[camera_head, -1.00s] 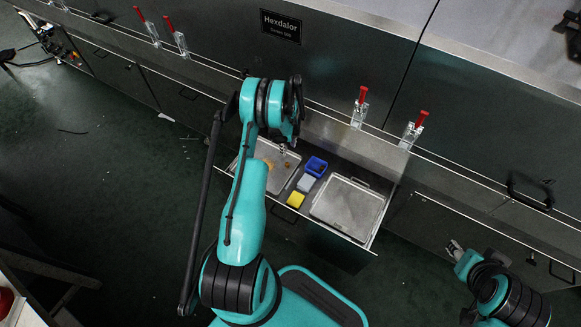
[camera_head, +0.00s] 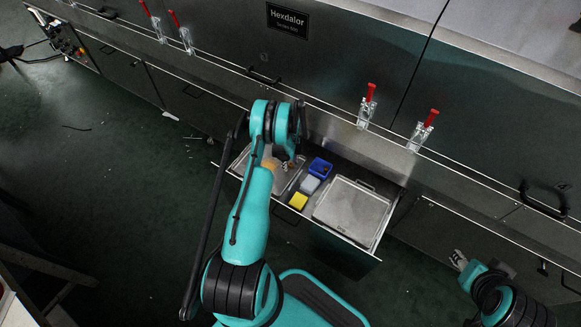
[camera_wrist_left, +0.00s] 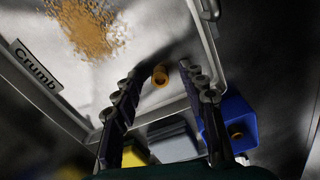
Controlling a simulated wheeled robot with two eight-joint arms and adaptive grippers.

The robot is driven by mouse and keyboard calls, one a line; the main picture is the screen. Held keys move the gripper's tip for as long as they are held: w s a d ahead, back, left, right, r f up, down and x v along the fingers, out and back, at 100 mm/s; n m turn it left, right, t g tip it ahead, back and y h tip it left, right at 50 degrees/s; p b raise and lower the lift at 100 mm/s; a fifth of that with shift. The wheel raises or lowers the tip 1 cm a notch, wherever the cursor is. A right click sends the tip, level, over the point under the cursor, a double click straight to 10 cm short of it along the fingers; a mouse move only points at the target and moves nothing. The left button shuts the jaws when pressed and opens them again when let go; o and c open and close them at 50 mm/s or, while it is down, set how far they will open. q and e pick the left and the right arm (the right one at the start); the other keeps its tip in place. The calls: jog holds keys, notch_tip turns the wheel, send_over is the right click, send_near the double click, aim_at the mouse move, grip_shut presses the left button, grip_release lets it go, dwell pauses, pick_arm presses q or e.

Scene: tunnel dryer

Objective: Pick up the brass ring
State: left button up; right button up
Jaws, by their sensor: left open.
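The brass ring (camera_wrist_left: 160,75) lies on the pale metal tray (camera_wrist_left: 203,20) marked "Crumb" in the left wrist view, near the tray's edge. My left gripper (camera_wrist_left: 158,70) is open, with a finger on either side of the ring and nothing held. In the head view the left gripper (camera_head: 291,160) is over the left part of the open drawer, partly hidden by its own arm, and I cannot make out the ring there. My right gripper (camera_head: 459,260) is at the lower right, away from the drawer, too small to judge.
Brown crumbs (camera_wrist_left: 85,28) lie on the tray. Beside it in the drawer are a blue bin (camera_head: 320,167) with a brass-coloured piece inside, a grey block (camera_head: 310,184), a yellow block (camera_head: 298,201) and a flat metal lidded tray (camera_head: 352,211). Red-handled clamps (camera_head: 368,105) line the ledge.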

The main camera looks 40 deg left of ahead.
pick_arm(q)
grip_shut()
jog(key=shift+r, duration=0.1)
